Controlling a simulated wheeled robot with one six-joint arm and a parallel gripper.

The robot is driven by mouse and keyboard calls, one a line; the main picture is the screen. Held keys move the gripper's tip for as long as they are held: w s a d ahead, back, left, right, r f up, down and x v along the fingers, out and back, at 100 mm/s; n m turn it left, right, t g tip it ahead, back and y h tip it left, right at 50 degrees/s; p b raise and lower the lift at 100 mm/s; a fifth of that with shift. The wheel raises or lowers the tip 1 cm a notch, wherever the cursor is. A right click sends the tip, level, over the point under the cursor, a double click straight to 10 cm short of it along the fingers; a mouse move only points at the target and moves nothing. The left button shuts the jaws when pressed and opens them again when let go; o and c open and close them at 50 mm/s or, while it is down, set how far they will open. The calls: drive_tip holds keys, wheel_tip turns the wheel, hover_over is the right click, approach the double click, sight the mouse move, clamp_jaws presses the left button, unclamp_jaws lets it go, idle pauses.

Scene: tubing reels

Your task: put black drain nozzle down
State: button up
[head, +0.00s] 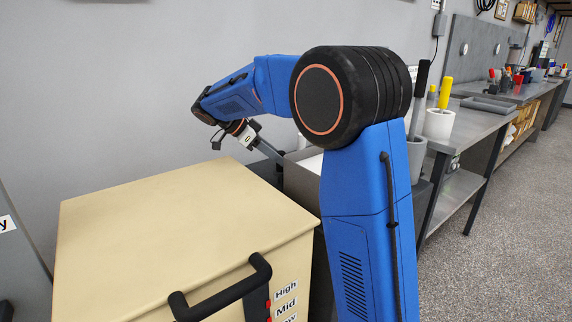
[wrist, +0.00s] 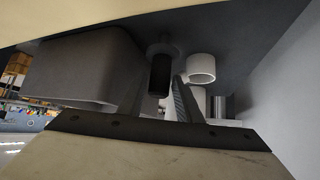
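The black drain nozzle (wrist: 160,75) shows in the wrist view as a dark short cylinder with a wider grey flange at its far end. It sits between the two grey fingertips of my gripper (wrist: 162,92), which close in on both its sides. In the head view my gripper (head: 268,150) reaches down behind the cream cabinet, beside a grey open-topped box. The nozzle cannot be made out in the head view. What lies directly under the nozzle is not clear.
The cream cabinet (head: 165,225) with a black handle (head: 222,290) fills the front left. The grey box (head: 300,181) stands behind it. A white ring-shaped tube end (wrist: 201,68) is right of the nozzle in the wrist view. A metal workbench (head: 480,120) runs along the right wall.

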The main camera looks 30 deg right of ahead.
drive_tip(key=v, duration=0.6)
idle(0.4)
